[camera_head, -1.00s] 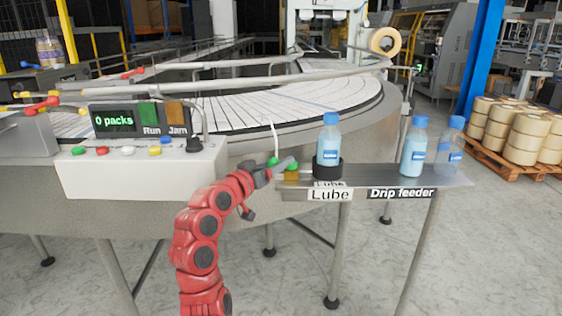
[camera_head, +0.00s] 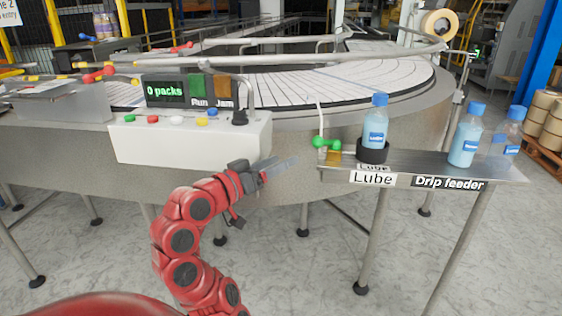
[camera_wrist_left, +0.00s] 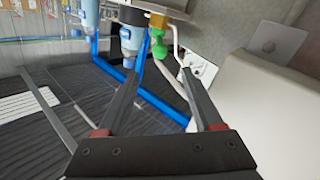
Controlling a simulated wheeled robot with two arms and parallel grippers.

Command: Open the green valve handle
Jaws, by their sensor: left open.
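The green valve handle (camera_head: 326,143) sits at the left end of the narrow metal shelf, beside a small brass-coloured block. It has rounded green ends and lies roughly crosswise in the head view. My left gripper (camera_head: 284,166) is open and empty, to the left of and slightly below the handle, apart from it. In the left wrist view the green handle (camera_wrist_left: 190,54) shows beyond the open left fingers (camera_wrist_left: 163,76), close to the line of the right-hand finger. My right gripper is not in view.
A blue-capped bottle (camera_head: 376,125) stands in a black holder behind the "Lube" label (camera_head: 373,179). Two more bottles stand farther right on the shelf (camera_head: 500,172). A white control box (camera_head: 190,148) with coloured buttons lies left, before the curved conveyor (camera_head: 370,80).

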